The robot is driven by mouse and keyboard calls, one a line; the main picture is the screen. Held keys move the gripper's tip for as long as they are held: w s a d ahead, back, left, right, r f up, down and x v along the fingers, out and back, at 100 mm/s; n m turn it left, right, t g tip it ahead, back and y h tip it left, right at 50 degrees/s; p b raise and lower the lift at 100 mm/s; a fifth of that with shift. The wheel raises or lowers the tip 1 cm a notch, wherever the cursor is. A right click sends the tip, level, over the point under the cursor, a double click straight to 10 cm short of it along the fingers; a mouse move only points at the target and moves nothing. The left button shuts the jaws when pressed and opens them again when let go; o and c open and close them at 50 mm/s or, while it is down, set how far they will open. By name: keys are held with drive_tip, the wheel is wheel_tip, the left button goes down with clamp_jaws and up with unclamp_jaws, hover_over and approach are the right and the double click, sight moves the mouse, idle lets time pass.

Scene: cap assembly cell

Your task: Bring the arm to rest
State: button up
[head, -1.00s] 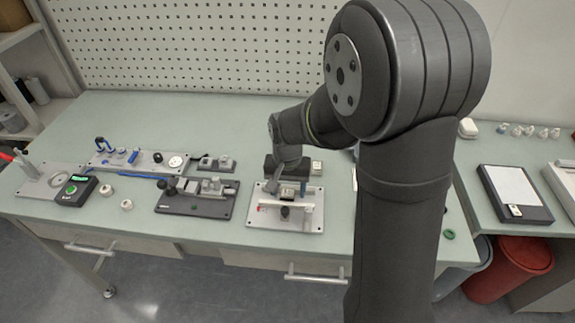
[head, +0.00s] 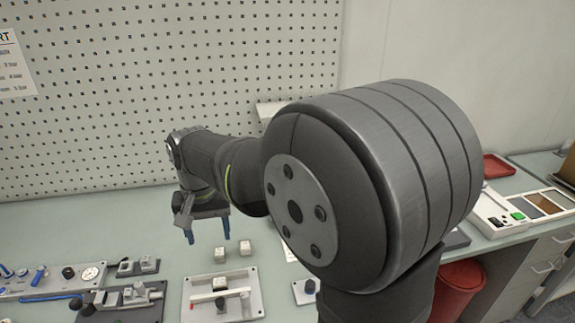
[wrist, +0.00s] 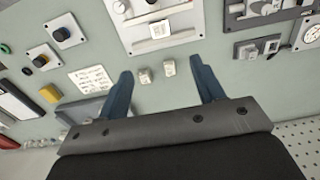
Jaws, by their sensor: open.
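My gripper (head: 208,238) hangs above the bench, behind the white fixture plate, with its blue fingers pointing down and spread apart. In the wrist view my gripper (wrist: 161,66) is open, with nothing held between the fingers. Two small pale blocks (head: 220,254) (head: 245,247) stand on the bench near the fingers. They also show in the wrist view (wrist: 145,76) (wrist: 168,67), seen between the fingertips. My large upper arm hides much of the right side of the bench.
The light fixture plate (head: 200,312) with a red-tipped bar lies in front. A dark fixture (head: 140,313) and a gauge panel (head: 45,285) are to its left. A pegboard (head: 130,90) stands behind. A red bin (head: 460,285) is at right. The bench's back left is clear.

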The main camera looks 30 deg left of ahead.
sight(220, 282)
drive_tip(key=shift+f, duration=0.1)
wheel_tip(220, 282, down, 17)
drive_tip(key=shift+f, duration=0.15)
idle(0.6)
drive_tip(key=shift+r, duration=0.2)
wheel_tip(220, 282, up, 17)
wheel_tip(220, 282, down, 18)
drive_tip(key=shift+r, duration=0.15)
wheel_tip(220, 282, up, 6)
drive_tip(key=shift+r, duration=0.75)
